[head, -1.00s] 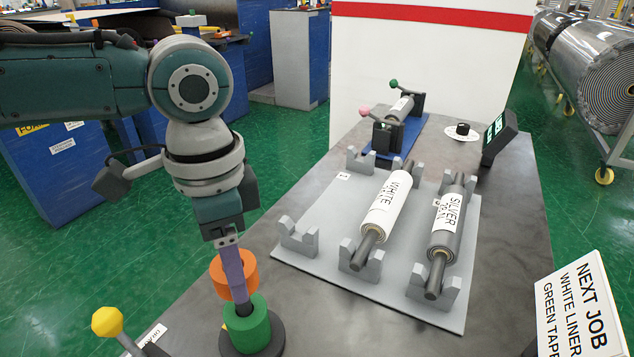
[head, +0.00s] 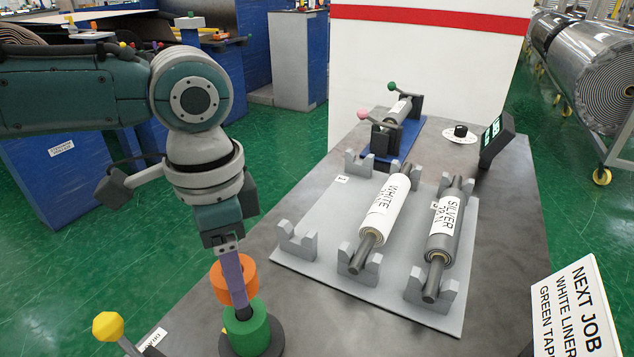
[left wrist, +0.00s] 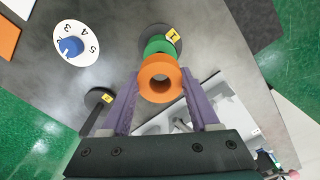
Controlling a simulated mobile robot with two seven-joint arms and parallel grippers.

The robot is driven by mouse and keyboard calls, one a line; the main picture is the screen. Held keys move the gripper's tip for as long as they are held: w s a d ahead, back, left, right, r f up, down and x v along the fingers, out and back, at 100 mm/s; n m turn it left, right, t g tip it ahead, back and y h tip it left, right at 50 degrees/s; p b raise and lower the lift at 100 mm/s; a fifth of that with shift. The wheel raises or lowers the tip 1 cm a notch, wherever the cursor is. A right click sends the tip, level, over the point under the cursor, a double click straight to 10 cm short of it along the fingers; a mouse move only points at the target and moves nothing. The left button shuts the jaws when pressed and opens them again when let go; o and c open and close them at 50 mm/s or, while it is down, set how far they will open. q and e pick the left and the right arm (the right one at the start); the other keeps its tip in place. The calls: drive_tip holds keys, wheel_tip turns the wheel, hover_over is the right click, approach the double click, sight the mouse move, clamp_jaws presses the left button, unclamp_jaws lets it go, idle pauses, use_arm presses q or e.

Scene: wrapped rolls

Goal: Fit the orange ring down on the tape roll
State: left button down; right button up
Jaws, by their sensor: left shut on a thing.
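My left gripper (head: 238,285) comes down from above, near the front left of the table. Its purple fingers are shut on the orange ring (head: 221,283), one on each side of it in the left wrist view (left wrist: 161,91). The green tape roll (head: 247,332) stands upright on a dark round base (head: 277,345). The ring is close to the roll's top and overlaps part of it in the left wrist view, where the roll (left wrist: 160,46) shows beyond the ring. I cannot tell whether they touch. My right gripper is not in view.
A grey rack (head: 300,262) holds a white-labelled roll (head: 385,210) and a silver roll (head: 443,225) to the right. A yellow-knobbed lever (head: 108,326) stands at front left. A sign (head: 575,310) is at front right. Bare table lies between the roll and rack.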

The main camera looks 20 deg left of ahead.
use_arm(q)
drive_tip(key=shift+p, duration=0.4)
drive_tip(key=shift+f+b, duration=2)
drive_tip(key=shift+f, duration=0.8)
drive_tip(key=shift+c, duration=0.2)
unclamp_jaws()
wheel_tip(320, 180, up, 10)
drive_tip(key=shift+p, duration=0.55)
